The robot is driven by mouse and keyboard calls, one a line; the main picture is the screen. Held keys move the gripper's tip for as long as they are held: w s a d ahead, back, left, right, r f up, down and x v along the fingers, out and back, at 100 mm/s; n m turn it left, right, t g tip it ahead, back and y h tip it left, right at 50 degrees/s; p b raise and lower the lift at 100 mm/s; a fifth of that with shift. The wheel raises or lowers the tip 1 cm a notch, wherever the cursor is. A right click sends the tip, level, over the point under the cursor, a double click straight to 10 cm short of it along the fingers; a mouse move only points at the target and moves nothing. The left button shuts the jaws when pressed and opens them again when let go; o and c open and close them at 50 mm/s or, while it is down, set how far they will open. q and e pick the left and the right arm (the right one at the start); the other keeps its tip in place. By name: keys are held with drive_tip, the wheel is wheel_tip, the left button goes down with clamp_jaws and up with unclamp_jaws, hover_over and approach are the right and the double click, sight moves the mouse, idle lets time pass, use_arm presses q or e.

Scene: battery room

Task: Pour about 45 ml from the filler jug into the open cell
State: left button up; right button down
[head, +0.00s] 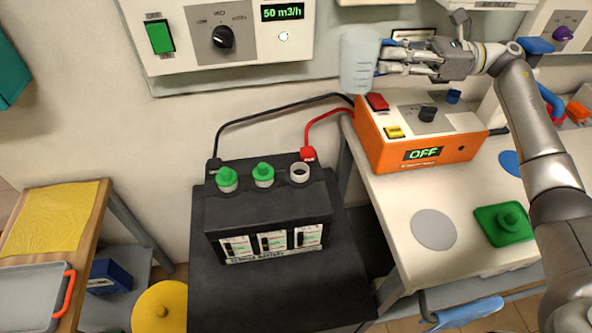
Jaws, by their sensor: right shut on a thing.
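The filler jug (359,62), a pale translucent vessel with faint marks, is up in front of the wall at the top centre. My right gripper (385,60) is shut on the jug from its right side. The jug looks upright; its liquid level cannot be made out. The black battery (268,215) stands on a dark stand at the lower centre. Two of its cells have green caps (227,179) (263,174). The open cell (299,173), a white ring with a dark hole, is at the right end, below and left of the jug. My left gripper is not in view.
An orange charger (423,135) reading OFF stands on the right bench, with black and red leads to the battery. A grey disc (433,229) and a green lidded item (503,224) lie nearby. A wall panel (222,40) reads 50 m3/h. A grey tray (32,296) is at left.

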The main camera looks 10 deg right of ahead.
wheel_tip(320, 180, down, 8)
drive_tip(key=b, duration=0.8)
drive_tip(key=shift+d+f, duration=0.1)
drive_tip(key=shift+f, duration=0.2)
drive_tip(key=shift+d+f, duration=0.1)
drive_tip(key=shift+s, duration=0.1)
drive_tip(key=a+f+n+g+h+p, duration=0.1)
drive_tip(key=a+f+h+p, duration=0.7)
drive_tip(key=p, duration=1.5)
drive_tip(key=shift+w+a+f+g+h, duration=0.2)
drive_tip(key=shift+f+g+h, duration=0.2)
drive_tip(key=shift+f+h, duration=0.95)
